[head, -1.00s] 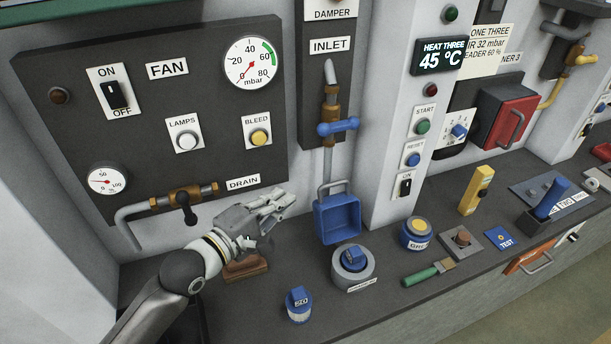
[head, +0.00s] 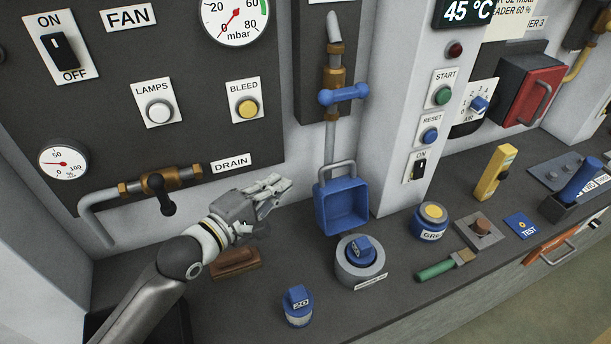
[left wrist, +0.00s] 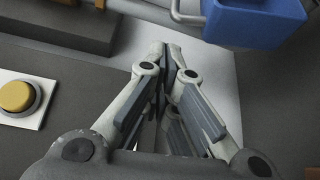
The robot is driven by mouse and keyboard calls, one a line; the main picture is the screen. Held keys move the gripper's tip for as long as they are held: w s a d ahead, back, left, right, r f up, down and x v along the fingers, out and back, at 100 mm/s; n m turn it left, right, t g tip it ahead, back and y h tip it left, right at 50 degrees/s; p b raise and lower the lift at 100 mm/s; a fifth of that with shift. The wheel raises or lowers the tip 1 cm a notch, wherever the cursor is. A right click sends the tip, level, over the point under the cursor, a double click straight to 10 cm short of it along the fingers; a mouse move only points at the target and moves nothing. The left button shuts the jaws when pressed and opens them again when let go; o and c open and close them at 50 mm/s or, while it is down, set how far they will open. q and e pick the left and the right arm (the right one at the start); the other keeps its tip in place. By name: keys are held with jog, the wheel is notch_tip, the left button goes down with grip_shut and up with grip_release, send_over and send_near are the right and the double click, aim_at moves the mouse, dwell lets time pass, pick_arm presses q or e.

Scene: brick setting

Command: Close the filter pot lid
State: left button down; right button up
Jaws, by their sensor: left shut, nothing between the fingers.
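The filter pot is most likely the open blue box (head: 342,205) under the inlet pipe, with a grey bar handle at its top; no separate lid can be told apart. Its blue body (left wrist: 255,22) and grey bar also show at the top right of the left wrist view. My left gripper (head: 278,192) is shut and empty, just left of the blue box and apart from it. Its closed fingers (left wrist: 168,58) fill the middle of the left wrist view. My right gripper is not in view.
A blue-handled valve (head: 343,95) sits on the pipe above the box. A brown block (head: 237,264) lies below my left gripper. A grey ring with a blue knob (head: 362,250) and a blue-topped jar (head: 298,305) stand on the counter in front. The BLEED button (head: 246,108) is upper left.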

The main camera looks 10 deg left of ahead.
pick_arm(q)
jog(key=f+p+x, duration=0.1)
jog(key=x, duration=0.9)
jog(key=shift+f+p, duration=0.2)
jog(key=shift+p, duration=0.1)
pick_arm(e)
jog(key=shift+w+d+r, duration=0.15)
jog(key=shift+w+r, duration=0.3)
